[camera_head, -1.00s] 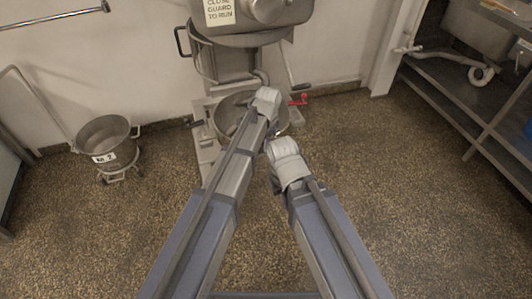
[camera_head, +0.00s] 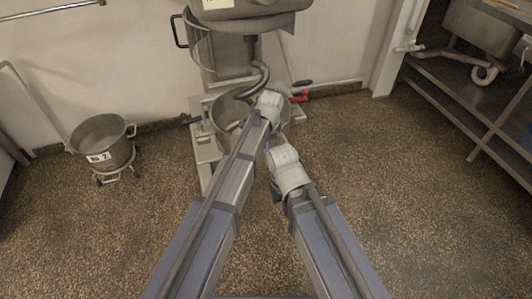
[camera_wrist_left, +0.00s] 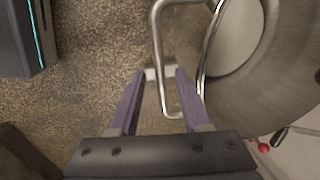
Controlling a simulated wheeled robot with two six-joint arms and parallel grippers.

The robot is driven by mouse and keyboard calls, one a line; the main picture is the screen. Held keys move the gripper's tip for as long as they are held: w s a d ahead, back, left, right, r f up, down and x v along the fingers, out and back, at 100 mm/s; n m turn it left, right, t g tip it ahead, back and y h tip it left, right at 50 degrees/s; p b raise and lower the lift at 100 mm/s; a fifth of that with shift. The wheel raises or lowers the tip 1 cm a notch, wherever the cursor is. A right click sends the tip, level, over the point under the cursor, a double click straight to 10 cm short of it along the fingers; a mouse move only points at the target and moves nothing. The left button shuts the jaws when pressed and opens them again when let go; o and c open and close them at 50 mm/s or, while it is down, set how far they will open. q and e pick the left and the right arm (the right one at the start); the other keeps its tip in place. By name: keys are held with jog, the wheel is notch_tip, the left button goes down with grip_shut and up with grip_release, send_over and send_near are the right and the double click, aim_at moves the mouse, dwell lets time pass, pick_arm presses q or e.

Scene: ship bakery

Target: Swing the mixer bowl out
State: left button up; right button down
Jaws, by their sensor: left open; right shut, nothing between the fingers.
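The steel mixer bowl (camera_head: 226,109) sits low in the mixer's stand in the head view, partly hidden by my left gripper. In the left wrist view its wide rim and inside (camera_wrist_left: 285,75) fill the right side. A bent metal bar handle (camera_wrist_left: 157,42) stands beside the rim. My left gripper (camera_wrist_left: 160,73) is open, with the handle bar between its fingers; contact is not clear. In the head view the left gripper (camera_head: 270,101) is over the bowl's front. My right gripper (camera_head: 277,147) is shut and empty, below and right of it.
The mixer's hook (camera_head: 261,76) hangs above the bowl. A red-knobbed lever (camera_head: 300,97) is at the stand's right. A pot (camera_head: 104,145) on a wheeled base stands at left. A steel bench (camera_head: 465,95) is at right. The speckled floor between is clear.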

pick_arm(q)
jog(key=shift+w+f, duration=0.1)
jog(key=shift+f, duration=0.55)
grip_shut()
jog(key=shift+a, duration=0.1)
dwell(0.9)
